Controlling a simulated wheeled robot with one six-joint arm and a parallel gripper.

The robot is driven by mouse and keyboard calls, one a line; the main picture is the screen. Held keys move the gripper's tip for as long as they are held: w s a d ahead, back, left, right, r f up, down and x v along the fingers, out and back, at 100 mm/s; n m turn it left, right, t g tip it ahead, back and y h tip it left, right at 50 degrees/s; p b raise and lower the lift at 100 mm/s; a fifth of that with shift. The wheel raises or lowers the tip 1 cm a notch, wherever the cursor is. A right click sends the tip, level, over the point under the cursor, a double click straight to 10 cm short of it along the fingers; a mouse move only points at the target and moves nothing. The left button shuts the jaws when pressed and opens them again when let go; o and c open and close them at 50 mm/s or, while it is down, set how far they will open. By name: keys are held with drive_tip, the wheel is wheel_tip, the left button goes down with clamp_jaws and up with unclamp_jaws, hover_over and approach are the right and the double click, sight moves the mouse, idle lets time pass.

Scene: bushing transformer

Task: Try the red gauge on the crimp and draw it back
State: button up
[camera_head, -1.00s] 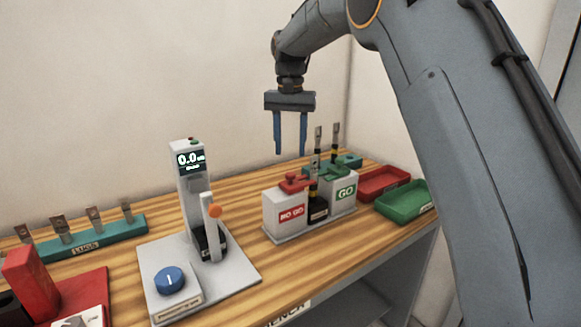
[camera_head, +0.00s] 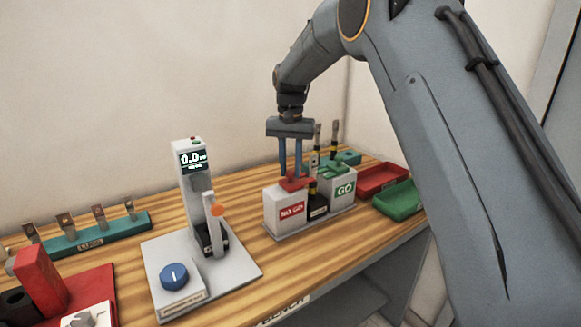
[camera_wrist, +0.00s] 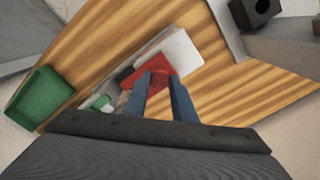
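The red gauge (camera_head: 296,184) sits on top of the white NO GO block (camera_head: 286,213). My gripper (camera_head: 291,174) points down over it, its two fingers drawn in around the gauge's upper part. In the wrist view, the red gauge (camera_wrist: 133,80) shows at and between the fingertips (camera_wrist: 161,75), which look shut on its grip. The crimp, on an upright lug with a yellow band, stands in a black holder (camera_head: 318,208) between the NO GO and GO blocks. The green gauge (camera_head: 337,172) sits on the white GO block (camera_head: 343,192). My fingers partly hide the red gauge's top.
A tester with a 0.0 display (camera_head: 193,160) and blue knob (camera_head: 173,276) stands left. A teal rack of lugs (camera_head: 90,238) is further left. Red (camera_head: 381,180) and green (camera_head: 398,199) trays lie right. Upright lugs stand behind the GO block. Bare wood lies in front.

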clamp_jaws()
drive_tip(key=shift+s+a, duration=0.65)
drive_tip(key=shift+a, duration=0.35)
drive_tip(key=o, duration=0.6)
unclamp_jaws()
drive_tip(key=shift+s+a, duration=0.1)
drive_tip(key=shift+a, duration=0.05)
drive_tip(key=shift+r, duration=0.1)
drive_tip(key=shift+r, duration=0.25)
drive_tip(key=shift+r+b, duration=1.35)
drive_tip(key=shift+r, duration=2.25)
drive_tip(key=shift+d, duration=0.25)
